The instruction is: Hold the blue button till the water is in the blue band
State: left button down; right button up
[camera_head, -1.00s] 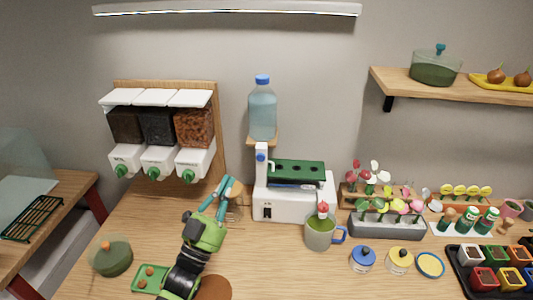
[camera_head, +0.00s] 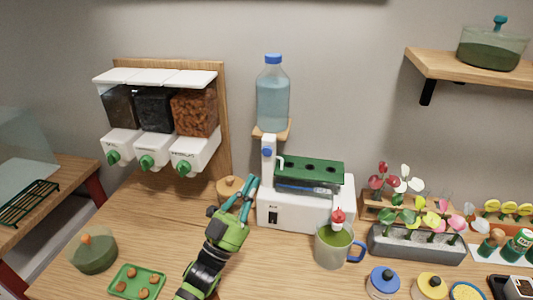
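The blue button (camera_head: 267,153) sits on the front of a white post at the left end of a white planter unit (camera_head: 290,212) with a dark green top. A clear bottle (camera_head: 272,100) of bluish water with a blue cap stands on a bracket above the post. The unit's front has a small dark window (camera_head: 272,219); no level or blue band can be made out in it. My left gripper (camera_head: 251,188) has teal fingers that look apart and empty, left of the unit and below the button, not touching it. My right gripper is not in view.
A wooden-lidded jar (camera_head: 229,190) is behind my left gripper. Dispensers (camera_head: 152,150) hang at left. A flower planter (camera_head: 415,244) stands at right; a green tray (camera_head: 136,282) lies at front left.

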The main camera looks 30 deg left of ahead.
aim_at(267, 152)
pick_arm(q)
jog(key=w+a+b, duration=0.2)
jog(key=w+b, duration=0.1)
jog(key=w, duration=0.5)
jog(key=shift+w, duration=0.25)
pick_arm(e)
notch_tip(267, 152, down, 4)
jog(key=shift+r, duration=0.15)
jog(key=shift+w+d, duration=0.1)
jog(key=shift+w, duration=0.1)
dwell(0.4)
pick_arm(q)
jog(key=shift+b, duration=0.3)
jog(key=shift+w+a, duration=0.15)
jog(key=shift+w, duration=0.25)
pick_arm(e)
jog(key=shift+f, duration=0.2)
pick_arm(q)
jog(key=shift+w+a+b, duration=0.15)
jog(key=shift+w+b, duration=0.25)
jog(key=shift+b, duration=0.1)
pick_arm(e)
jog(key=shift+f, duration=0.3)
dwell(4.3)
